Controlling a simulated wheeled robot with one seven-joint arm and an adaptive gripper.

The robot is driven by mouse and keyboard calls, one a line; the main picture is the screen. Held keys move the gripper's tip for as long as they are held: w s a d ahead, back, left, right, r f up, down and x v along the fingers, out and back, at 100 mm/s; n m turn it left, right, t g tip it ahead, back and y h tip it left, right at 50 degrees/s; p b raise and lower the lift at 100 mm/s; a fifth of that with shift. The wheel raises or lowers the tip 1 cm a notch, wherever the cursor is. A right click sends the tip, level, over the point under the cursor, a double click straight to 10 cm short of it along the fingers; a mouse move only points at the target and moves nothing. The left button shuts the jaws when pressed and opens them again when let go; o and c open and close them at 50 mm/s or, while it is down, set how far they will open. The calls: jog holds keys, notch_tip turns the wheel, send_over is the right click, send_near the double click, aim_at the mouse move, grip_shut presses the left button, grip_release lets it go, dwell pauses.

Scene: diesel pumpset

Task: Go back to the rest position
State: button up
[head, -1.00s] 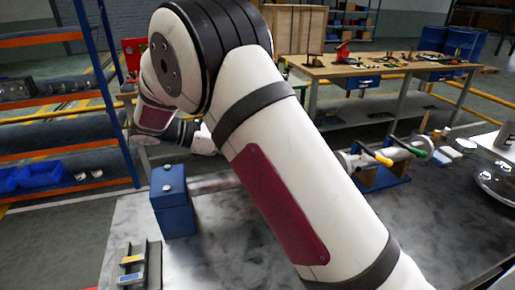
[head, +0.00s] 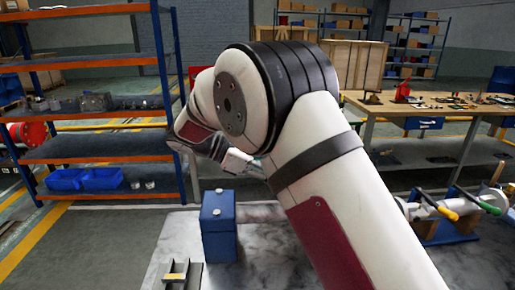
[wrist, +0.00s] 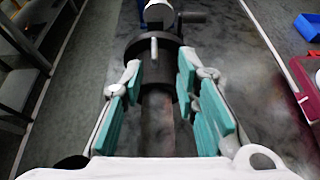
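My gripper (wrist: 160,105) is open in the wrist view, with teal pads standing well apart on both sides. A dark shaft with a black collar (wrist: 150,48) shows between and beyond the fingers. I see no contact with the pads, and the distance to the shaft is hard to tell. In the head view my gripper (head: 250,168) is small and partly hidden by my raised arm. It is above and behind the blue block (head: 219,230) on the grey worktable (head: 262,215).
A small holder (head: 178,276) sits at the table's front left. A white cylinder with yellow and green handles (head: 430,210) lies at the right. A wooden bench (head: 400,108) with tools stands behind.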

jog(key=s+d+r+m+y, duration=0.4)
jog(key=s+d, duration=0.1)
jog(key=s, duration=0.3)
jog(key=s+d+r+m+y, duration=0.3)
jog(key=s+d, duration=0.3)
jog(key=s, duration=0.1)
jog(key=s+f+m+t+y, duration=0.2)
jog(key=s+m+t+y, duration=0.2)
jog(key=s+m, duration=0.6)
jog(key=shift+s+a+f+y, duration=0.3)
jog(key=shift+s+y, duration=0.7)
jog(key=shift+s, duration=2.8)
jog(key=shift+a+r, duration=0.1)
jog(key=shift+r, duration=0.05)
